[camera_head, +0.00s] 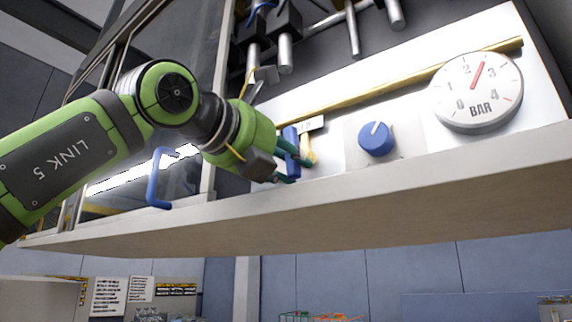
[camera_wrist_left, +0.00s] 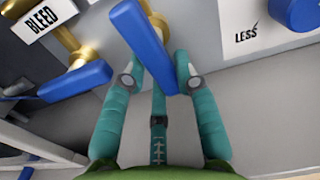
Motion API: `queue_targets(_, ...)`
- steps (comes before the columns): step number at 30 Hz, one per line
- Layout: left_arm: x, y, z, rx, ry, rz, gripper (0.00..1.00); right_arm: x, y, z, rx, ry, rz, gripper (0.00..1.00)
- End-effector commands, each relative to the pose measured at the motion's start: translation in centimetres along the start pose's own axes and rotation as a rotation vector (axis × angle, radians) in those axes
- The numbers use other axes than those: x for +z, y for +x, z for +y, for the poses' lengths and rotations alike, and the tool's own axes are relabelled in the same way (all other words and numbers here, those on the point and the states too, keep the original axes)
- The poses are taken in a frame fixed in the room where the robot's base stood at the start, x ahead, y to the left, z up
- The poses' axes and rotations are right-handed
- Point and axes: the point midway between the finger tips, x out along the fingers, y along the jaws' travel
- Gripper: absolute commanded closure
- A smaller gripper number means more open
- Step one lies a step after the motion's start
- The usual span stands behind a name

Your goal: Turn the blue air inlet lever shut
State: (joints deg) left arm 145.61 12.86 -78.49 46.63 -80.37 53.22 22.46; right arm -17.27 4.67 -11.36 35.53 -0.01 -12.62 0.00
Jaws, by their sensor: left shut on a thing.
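A blue lever (camera_head: 291,139) on a brass valve stands on the white panel, beside a small label that I cannot read. My left gripper (camera_head: 288,168) is at this lever. The lever's lower end lies between the fingertips. A second blue lever (camera_wrist_left: 75,82) on a brass fitting is to the left, near the "BLEED" label (camera_wrist_left: 43,20). My right gripper is in neither view.
A blue knob (camera_head: 376,139) and a round BAR gauge (camera_head: 477,91) are right of the lever. A brass pipe (camera_head: 400,84) crosses above. The panel's pale ledge (camera_head: 350,208) runs below. A blue handle (camera_head: 155,182) is at the left, under my arm.

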Motion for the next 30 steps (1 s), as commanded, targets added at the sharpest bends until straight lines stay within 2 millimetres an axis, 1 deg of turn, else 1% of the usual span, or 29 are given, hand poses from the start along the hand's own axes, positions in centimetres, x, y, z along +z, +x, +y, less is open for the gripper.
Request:
queue_targets(6, -0.1, 0.0, -0.4, 0.000, -0.167, -0.004, 1.00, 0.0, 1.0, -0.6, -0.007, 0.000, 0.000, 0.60)
queue_targets(13, 0.0, 0.0, -1.0, -0.001, -0.385, -0.004, 1.00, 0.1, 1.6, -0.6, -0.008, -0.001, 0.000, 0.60)
queue_targets(30, 0.7, -0.1, -2.2, -0.003, -0.927, -0.005, 1.00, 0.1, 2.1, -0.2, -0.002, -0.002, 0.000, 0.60)
